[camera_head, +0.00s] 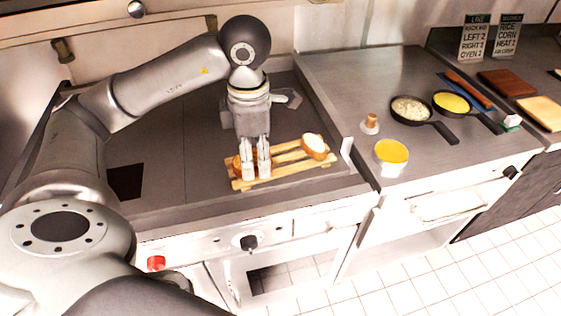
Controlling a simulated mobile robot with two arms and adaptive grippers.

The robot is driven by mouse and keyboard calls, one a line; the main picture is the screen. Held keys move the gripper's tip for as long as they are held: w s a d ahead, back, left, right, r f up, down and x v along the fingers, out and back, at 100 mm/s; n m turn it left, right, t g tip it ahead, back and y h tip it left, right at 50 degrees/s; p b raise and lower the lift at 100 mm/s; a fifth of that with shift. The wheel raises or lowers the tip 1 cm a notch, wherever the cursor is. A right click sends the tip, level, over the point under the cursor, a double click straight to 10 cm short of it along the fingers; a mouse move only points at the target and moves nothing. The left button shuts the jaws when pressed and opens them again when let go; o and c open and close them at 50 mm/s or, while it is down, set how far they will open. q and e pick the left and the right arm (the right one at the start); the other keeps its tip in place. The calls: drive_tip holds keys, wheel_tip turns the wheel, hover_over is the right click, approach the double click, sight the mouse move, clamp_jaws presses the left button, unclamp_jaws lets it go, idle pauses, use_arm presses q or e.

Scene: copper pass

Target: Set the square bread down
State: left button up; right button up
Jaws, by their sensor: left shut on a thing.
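My left gripper (256,174) points straight down over the near left part of a slatted wooden rack (284,172). It is shut on a brown piece of bread (237,164), which looks like the square bread; the fingers hide most of it. Whether the bread touches the slats I cannot tell. A second bread (314,147), brown with a white face, lies at the rack's right end. The rack lies on the grey steel counter (190,178). My right gripper is not in view.
To the right stand a yellow-filled bowl (391,153), a small brown-topped shaker (371,122), a pan with pale grains (411,108) and a pan with yellow content (452,102). Brown (506,83) and light boards lie farther right. Counter left of the rack is mostly clear.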

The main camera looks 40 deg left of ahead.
use_arm(q)
drive_tip(key=n, duration=0.2)
drive_tip(key=a+n, duration=0.1)
drive_tip(key=n, duration=0.1)
drive_tip(key=a+n+b, duration=0.1)
drive_tip(key=n, duration=0.1)
drive_tip(key=shift+s+a+r, duration=0.2)
drive_tip(key=shift+r, duration=0.1)
drive_tip(key=a+n, duration=0.2)
drive_tip(key=n, duration=0.3)
drive_tip(key=p, duration=0.3)
hover_over(280, 159)
drive_tip(key=f, duration=0.8)
drive_tip(key=shift+s, duration=0.4)
drive_tip(key=shift+w+f+p, duration=0.3)
drive_tip(key=shift+w+f, duration=0.1)
drive_tip(key=shift+f, duration=0.2)
wheel_tip(280, 159, down, 2)
drive_tip(key=shift+f+p, duration=0.1)
drive_tip(key=shift+p, duration=0.6)
drive_tip(key=shift+f, duration=0.4)
